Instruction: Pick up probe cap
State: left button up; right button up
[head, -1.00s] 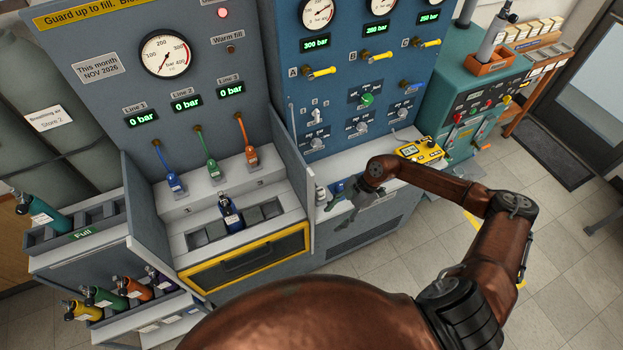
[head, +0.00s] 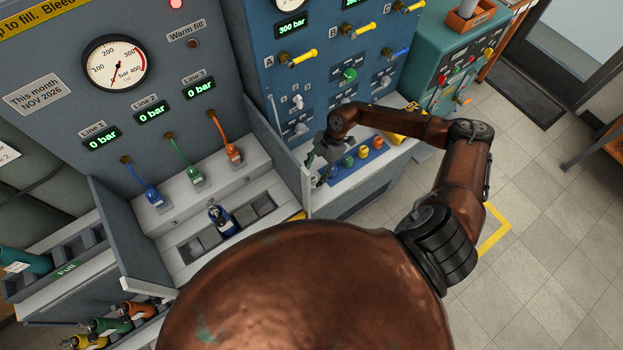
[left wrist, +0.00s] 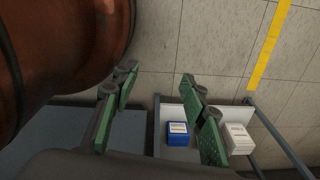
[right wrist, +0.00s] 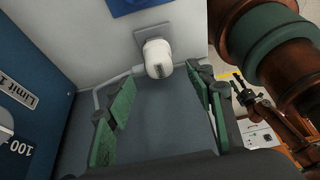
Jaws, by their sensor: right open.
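A white rounded cap-like piece (right wrist: 157,57) with small dark marks, likely the probe cap, stands on a grey square pad in the right wrist view. My right gripper (right wrist: 160,82) is open and empty, with the white piece just beyond and between its fingertips, apart from them. In the head view my right gripper (head: 320,166) is over the left end of the blue panel's ledge and hides what lies under it.
Coloured knobs or caps (head: 363,151) sit on a blue strip right of my right gripper. A grey side wall (head: 290,165) stands close on its left. In the left wrist view, a blue box (left wrist: 178,133) and a white box (left wrist: 238,138) lie below.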

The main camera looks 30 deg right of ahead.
aim_at(313, 179)
jog(key=x, duration=0.3)
jog(key=shift+d+f, duration=0.1)
jog(key=shift+f, duration=0.25)
jog(key=c, duration=1.2)
pick_arm(q)
jog(key=shift+w+r, duration=0.2)
jog(key=shift+w, duration=0.4)
jog(key=shift+w+r, duration=0.2)
jog(key=shift+w, duration=0.4)
pick_arm(e)
jog(key=shift+c, duration=0.4)
pick_arm(q)
jog(key=shift+w, duration=0.1)
pick_arm(e)
jog(key=shift+r, duration=0.1)
